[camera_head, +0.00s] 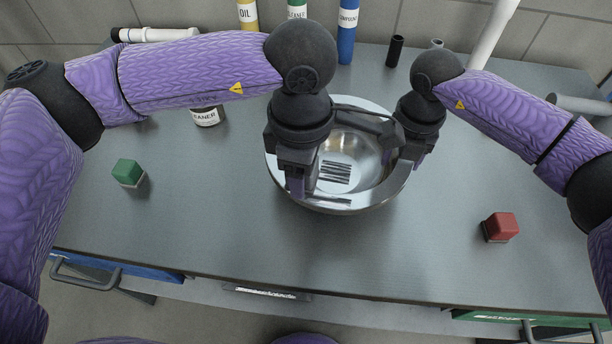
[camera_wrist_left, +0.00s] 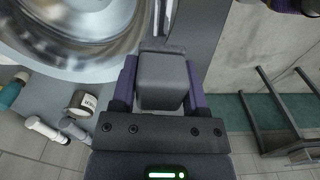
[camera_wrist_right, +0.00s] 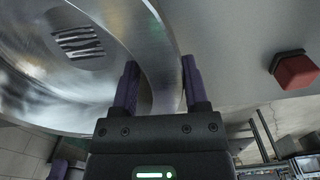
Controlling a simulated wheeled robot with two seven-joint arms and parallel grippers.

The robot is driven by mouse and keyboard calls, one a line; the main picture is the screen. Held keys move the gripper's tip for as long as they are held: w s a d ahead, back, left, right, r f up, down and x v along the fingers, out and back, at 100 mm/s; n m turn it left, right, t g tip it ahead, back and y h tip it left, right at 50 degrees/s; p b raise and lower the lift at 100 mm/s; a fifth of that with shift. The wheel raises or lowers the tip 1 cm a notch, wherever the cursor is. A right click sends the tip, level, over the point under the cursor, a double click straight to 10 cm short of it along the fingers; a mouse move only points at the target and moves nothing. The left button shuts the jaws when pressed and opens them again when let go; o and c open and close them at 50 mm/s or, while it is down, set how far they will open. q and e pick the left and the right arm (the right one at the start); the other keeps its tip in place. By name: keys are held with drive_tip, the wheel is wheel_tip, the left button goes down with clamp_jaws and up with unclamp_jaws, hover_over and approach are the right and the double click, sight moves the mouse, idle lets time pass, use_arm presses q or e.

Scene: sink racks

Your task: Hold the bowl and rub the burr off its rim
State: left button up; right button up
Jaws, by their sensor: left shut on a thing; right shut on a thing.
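The shiny metal bowl (camera_head: 375,195) stands on the grey worktop in the head view; it also shows in the left wrist view (camera_wrist_left: 75,55) and the right wrist view (camera_wrist_right: 40,95). My right gripper (camera_head: 418,160) is shut on the bowl's right rim, with a finger on each side of the wall in the right wrist view (camera_wrist_right: 155,90). My left gripper (camera_head: 297,185) is at the near left rim, shut on a grey block (camera_wrist_left: 162,80). Whether the block touches the rim is unclear. A dark streak (camera_head: 335,200) shows on the near rim; I cannot tell if it is the burr.
A green block (camera_head: 128,172) lies at left and a red block (camera_head: 500,226) at right. Oil (camera_head: 247,14), cleaner (camera_head: 297,9) and compound (camera_head: 347,30) containers stand at the back. The worktop in front of the bowl is clear.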

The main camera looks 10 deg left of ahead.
use_arm(q)
drive_tip(key=shift+r, duration=2.25)
use_arm(e)
drive_tip(key=o, duration=1.3)
drive_tip(key=shift+c, duration=0.2)
wheel_tip(320, 180, up, 12)
